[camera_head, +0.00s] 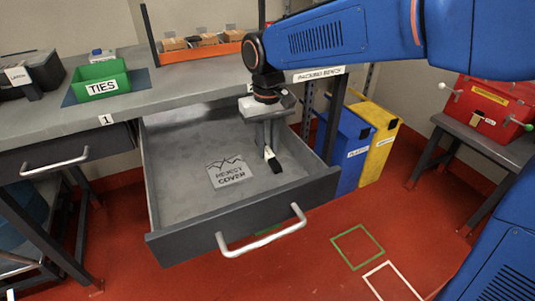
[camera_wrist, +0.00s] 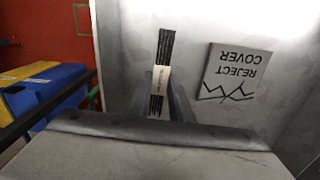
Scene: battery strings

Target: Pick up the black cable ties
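The black cable ties (camera_wrist: 166,50) are a narrow bundle of dark strips with a pale paper band around the middle. They are at the open drawer's grey floor, left of the reject cover in the wrist view. In the head view their black end and pale band show at my gripper's tips (camera_head: 275,166). My gripper (camera_head: 268,148) points down into the drawer. In the wrist view its grey fingers (camera_wrist: 161,92) stand on either side of the bundle's near part. Whether they touch it, and whether the bundle is lifted, I cannot tell.
The open drawer (camera_head: 170,249) has a flat "REJECT COVER" plate (camera_head: 229,172) on its floor. On the bench (camera_head: 190,84) above is a green "TIES" bin (camera_head: 100,86). Blue (camera_head: 350,160) and yellow (camera_head: 380,150) bins stand right of the drawer.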

